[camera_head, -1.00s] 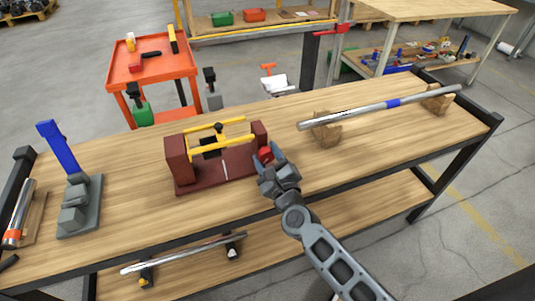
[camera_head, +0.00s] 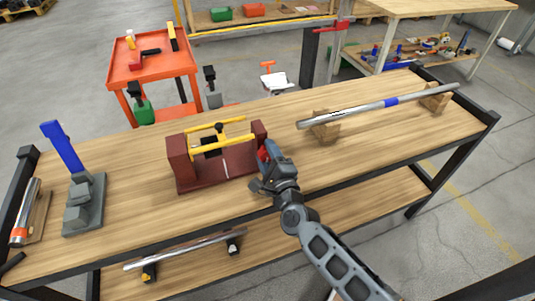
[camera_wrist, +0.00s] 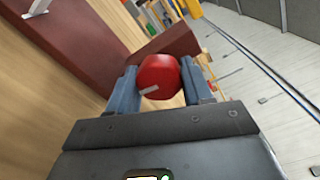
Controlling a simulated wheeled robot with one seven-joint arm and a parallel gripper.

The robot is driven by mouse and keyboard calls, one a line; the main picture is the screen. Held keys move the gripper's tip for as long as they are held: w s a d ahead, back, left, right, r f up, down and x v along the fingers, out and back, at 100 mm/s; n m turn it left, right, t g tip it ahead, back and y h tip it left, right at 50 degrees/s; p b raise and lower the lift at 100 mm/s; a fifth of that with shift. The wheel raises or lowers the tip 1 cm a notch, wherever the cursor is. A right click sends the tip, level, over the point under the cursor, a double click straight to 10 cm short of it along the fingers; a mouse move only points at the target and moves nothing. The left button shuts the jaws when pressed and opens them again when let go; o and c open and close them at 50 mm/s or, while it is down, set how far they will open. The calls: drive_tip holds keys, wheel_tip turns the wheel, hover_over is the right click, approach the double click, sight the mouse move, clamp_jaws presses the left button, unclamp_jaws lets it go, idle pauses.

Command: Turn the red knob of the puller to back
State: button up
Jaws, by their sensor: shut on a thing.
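The puller (camera_head: 222,165) is a dark red frame with two upright end blocks and yellow bars, standing on the wooden workbench. Its red knob (camera_wrist: 159,77) is on the right end block; in the head view it is mostly hidden behind my gripper (camera_head: 266,166). In the wrist view the knob sits between the two fingers of my gripper (camera_wrist: 160,90), which is shut on it. A short pale mark shows on the knob's face, near its lower edge.
A grey device with a blue handle (camera_head: 63,147) stands at the left of the workbench (camera_head: 140,160). A long metal bar (camera_head: 370,106) rests on wooden blocks at the right.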

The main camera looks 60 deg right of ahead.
drive_tip(key=o, duration=1)
drive_tip(key=b+v, duration=0.1)
drive_tip(key=v, duration=0.5)
drive_tip(key=shift+s+a+f, duration=0.1)
drive_tip(key=shift+s+a, duration=0.15)
drive_tip(key=shift+s, duration=0.05)
drive_tip(key=shift+s+a, duration=0.3)
drive_tip(key=shift+s, duration=0.15)
drive_tip(key=shift+a, duration=0.1)
drive_tip(key=s+a+r+n+y, duration=0.3)
drive_tip(key=s+n, duration=0.4)
drive_tip(key=n, duration=0.3)
drive_tip(key=s+a+r+n+y, duration=0.3)
drive_tip(key=s+a+r+n, duration=0.3)
drive_tip(key=s+a+n, duration=0.1)
drive_tip(key=s+a+r+n+y, duration=0.4)
drive_tip(key=s+n, duration=0.5)
drive_tip(key=n, duration=0.3)
drive_tip(key=shift+s+a+r+n, duration=0.15)
drive_tip(key=shift+a+r, duration=0.15)
drive_tip(key=shift+a, duration=0.2)
drive_tip(key=shift+s+a+r+n, duration=0.15)
drive_tip(key=shift+a+r, duration=0.15)
drive_tip(key=shift+a, duration=0.25)
